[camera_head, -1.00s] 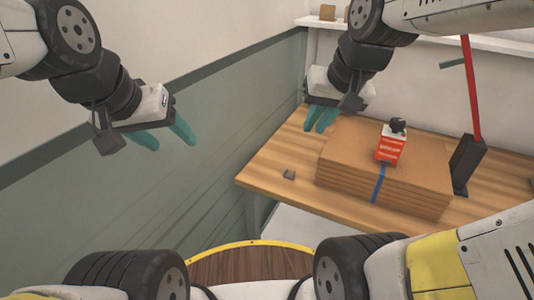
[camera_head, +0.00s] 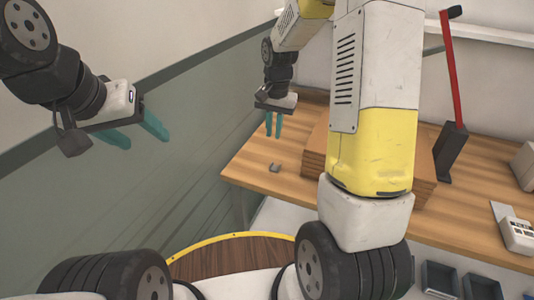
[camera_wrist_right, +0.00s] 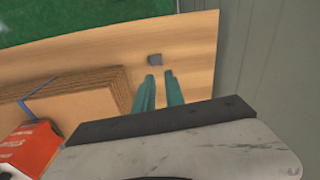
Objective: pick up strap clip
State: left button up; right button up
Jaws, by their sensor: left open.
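The strap clip, a small dark grey block (camera_head: 274,167), lies on the wooden table near its left edge. In the right wrist view the clip (camera_wrist_right: 154,59) sits just beyond the fingertips. My right gripper (camera_head: 273,136) points down above the table, a little behind the clip in the head view. Its teal fingers (camera_wrist_right: 160,74) are a small gap apart with nothing between them, and they do not appear to touch the clip. My left gripper (camera_head: 147,142) is open and empty in the air by the green wall, far left of the table.
A brown cardboard stack (camera_head: 313,155) is on the table, mostly hidden by my right arm. In the right wrist view it has a blue strap (camera_wrist_right: 40,92) and a red box (camera_wrist_right: 25,148). A red lever on a black base (camera_head: 450,150) stands right. Bare table (camera_head: 240,165) surrounds the clip.

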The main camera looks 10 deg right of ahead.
jog(key=m+g, duration=0.1)
send_over(275, 167)
jog(key=a, duration=0.1)
notch_tip(275, 167, down, 6)
jog(key=shift+w+a+f, duration=0.1)
jog(key=shift+w, duration=0.05)
jog(key=f, duration=0.8)
jog(key=shift+s+a, duration=0.2)
jog(key=shift+s, duration=0.05)
grip_shut()
jog(key=shift+r, duration=0.1)
